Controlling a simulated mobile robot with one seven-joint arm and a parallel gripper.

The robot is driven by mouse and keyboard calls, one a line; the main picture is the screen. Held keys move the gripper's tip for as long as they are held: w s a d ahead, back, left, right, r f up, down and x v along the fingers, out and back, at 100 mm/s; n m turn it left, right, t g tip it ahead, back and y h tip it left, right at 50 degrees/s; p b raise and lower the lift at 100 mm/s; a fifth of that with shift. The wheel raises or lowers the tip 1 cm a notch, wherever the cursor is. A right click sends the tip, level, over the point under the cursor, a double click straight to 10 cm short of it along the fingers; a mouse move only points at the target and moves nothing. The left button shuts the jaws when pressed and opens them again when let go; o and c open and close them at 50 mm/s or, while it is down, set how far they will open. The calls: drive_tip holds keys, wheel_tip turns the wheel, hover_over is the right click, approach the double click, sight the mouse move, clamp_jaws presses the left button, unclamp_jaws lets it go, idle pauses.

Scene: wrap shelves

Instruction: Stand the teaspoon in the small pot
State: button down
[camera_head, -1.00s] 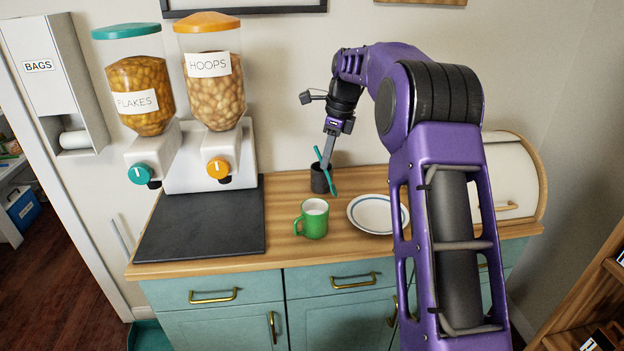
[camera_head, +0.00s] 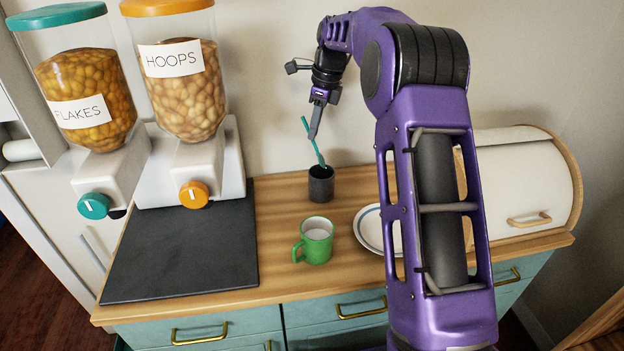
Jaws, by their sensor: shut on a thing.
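The teal teaspoon (camera_head: 317,154) is tilted, its upper end leaning left, and my gripper (camera_head: 314,136) is shut on it. The small dark grey pot (camera_head: 321,186) stands upright on the wooden counter, below my gripper. The lower end of the teaspoon is at the pot's mouth. I cannot tell how far it reaches inside the rim, or whether it touches the pot.
A green mug (camera_head: 315,241) stands in front of the pot. A blue-rimmed white plate (camera_head: 370,232) is to the right, partly hidden by my arm. Cereal dispensers (camera_head: 183,90) and a dark mat (camera_head: 180,245) are left. A white bread bin (camera_head: 520,180) is right.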

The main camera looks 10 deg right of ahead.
drive_tip(key=d+x, duration=0.1)
drive_tip(key=x, duration=0.7)
drive_tip(key=shift+s+d+f+b, duration=0.25)
drive_tip(key=shift+s+f+b, duration=0.2)
drive_tip(key=shift+f, duration=0.15)
drive_tip(key=shift+f, duration=0.4)
drive_tip(key=c, duration=0.9)
unclamp_jaws()
drive_tip(key=shift+c, duration=0.2)
drive_tip(key=w+p+v, duration=0.1)
drive_tip(key=v, duration=1.1)
drive_tip(key=shift+s+r, duration=0.45)
drive_tip(key=shift+s, duration=0.05)
drive_tip(key=shift+a, duration=0.1)
